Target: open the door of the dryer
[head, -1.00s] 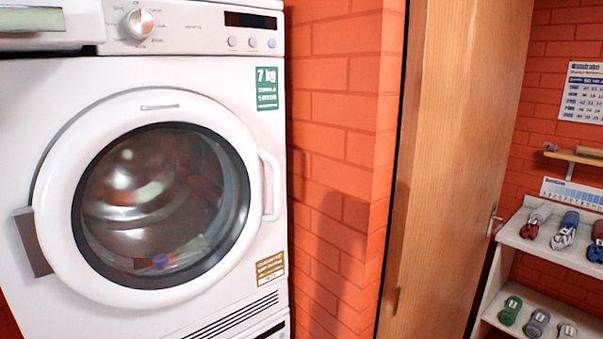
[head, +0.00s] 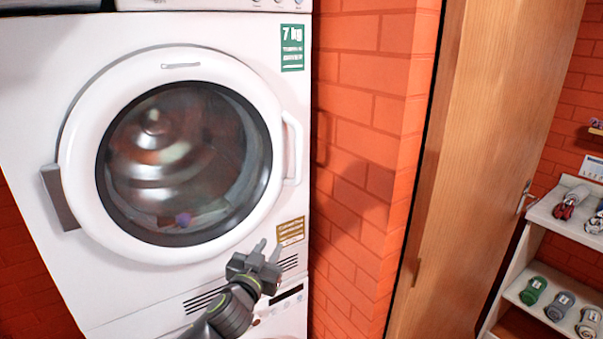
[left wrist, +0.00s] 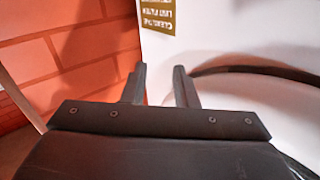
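The dryer (head: 60,110) is white, with a round glass door (head: 180,165) that is shut. Laundry shows dimly behind the glass. The white door handle (head: 293,148) is a vertical bar on the door's right side; the hinge (head: 60,197) is on the left. My left gripper (head: 266,248) is open and empty, in front of the dryer's lower right, below the handle and near the gold label (head: 290,231). In the left wrist view its two fingers (left wrist: 159,85) are apart, with the dryer's front beyond. The handle does not show there. My right gripper is not in view.
An orange brick wall (head: 355,130) stands close to the dryer's right side. Another white appliance (head: 290,315) is below the dryer.

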